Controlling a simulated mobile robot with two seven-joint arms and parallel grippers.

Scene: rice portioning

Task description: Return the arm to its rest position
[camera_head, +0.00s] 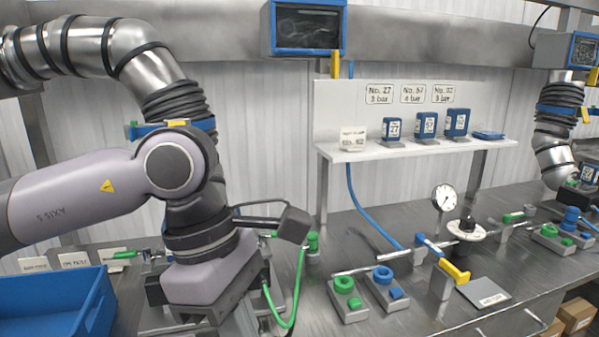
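My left arm comes in from the left, pale lavender with dark joints, and bends down at a round joint. My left gripper (212,285) is at its lower end, pointing down over the left part of the steel bench (400,295). Its fingertips are hidden, so I cannot tell whether it is open or holds anything. A dark box on a bracket sticks out to the right from the wrist. My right arm and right gripper are not in view.
A blue crate (55,300) is left of my gripper; a green hose (298,290) hangs close on its right. A steel duct (125,45) passes behind my arm. Valve blocks (348,300), a gauge (444,197) and a shelf (400,150) with blue boxes are further right.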

